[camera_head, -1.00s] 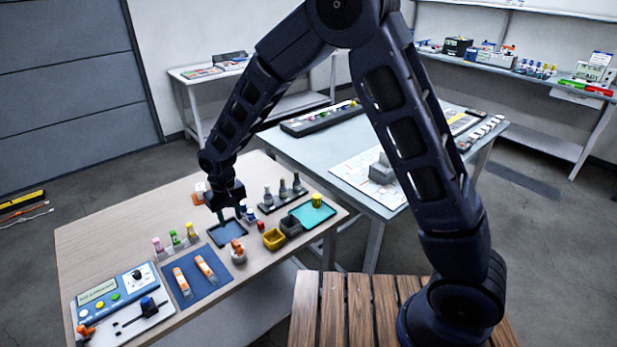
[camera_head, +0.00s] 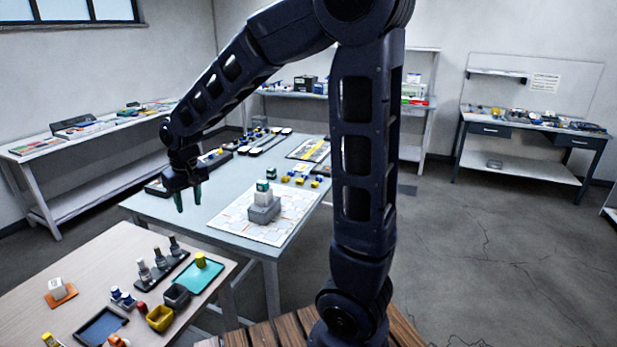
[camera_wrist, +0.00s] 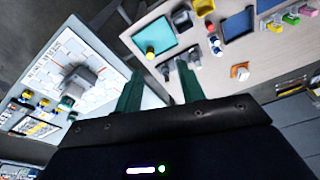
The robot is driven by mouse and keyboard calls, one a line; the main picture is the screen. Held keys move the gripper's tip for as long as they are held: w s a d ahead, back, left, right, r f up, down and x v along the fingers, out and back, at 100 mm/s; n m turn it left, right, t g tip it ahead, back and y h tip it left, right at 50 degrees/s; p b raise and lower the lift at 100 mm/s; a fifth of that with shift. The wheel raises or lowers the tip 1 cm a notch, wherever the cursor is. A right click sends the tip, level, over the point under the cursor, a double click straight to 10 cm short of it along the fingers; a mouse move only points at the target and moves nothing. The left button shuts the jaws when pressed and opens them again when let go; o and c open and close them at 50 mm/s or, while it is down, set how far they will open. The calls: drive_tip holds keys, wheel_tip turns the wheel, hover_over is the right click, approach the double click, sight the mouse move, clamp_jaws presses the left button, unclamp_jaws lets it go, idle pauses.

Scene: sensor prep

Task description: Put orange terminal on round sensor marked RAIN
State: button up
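My gripper (camera_head: 189,207) has two green fingers, apart and empty, raised above the left part of the blue-grey table. The wrist view shows the spread fingers (camera_wrist: 160,70) with nothing between them. An orange piece (camera_head: 117,341) is cut off by the bottom edge of the head view; it may be the orange terminal. Another flat orange piece (camera_head: 70,292) lies under a white block (camera_head: 56,287) on the wooden table; the wrist view also shows this orange piece (camera_wrist: 240,76). I cannot read any RAIN marking or pick out the round sensor.
The blue-grey table (camera_head: 140,205) bears a patterned mat (camera_head: 236,228) with a grey block (camera_head: 264,211) and a white, green-topped part on it. On the wooden table (camera_head: 40,270) stand a teal tray (camera_head: 196,278), a yellow bin (camera_head: 160,318) and a dark tray (camera_head: 100,328). Floor at right is clear.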

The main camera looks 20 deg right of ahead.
drive_tip(key=s+d+r+m, duration=0.1)
drive_tip(key=d+r, duration=0.4)
drive_tip(key=d, duration=0.6)
drive_tip(key=s+d+r+m+t, duration=0.1)
drive_tip(key=s+d+m, duration=0.1)
drive_tip(key=s+d, duration=0.5)
drive_tip(key=s+d+r+m+t+h, duration=0.1)
drive_tip(key=s+d+r+m+t, duration=0.1)
drive_tip(key=s+d, duration=0.5)
drive_tip(key=d, duration=0.5)
drive_tip(key=shift+d+r, duration=0.2)
drive_tip(key=shift+r, duration=0.05)
drive_tip(key=shift+s, duration=0.1)
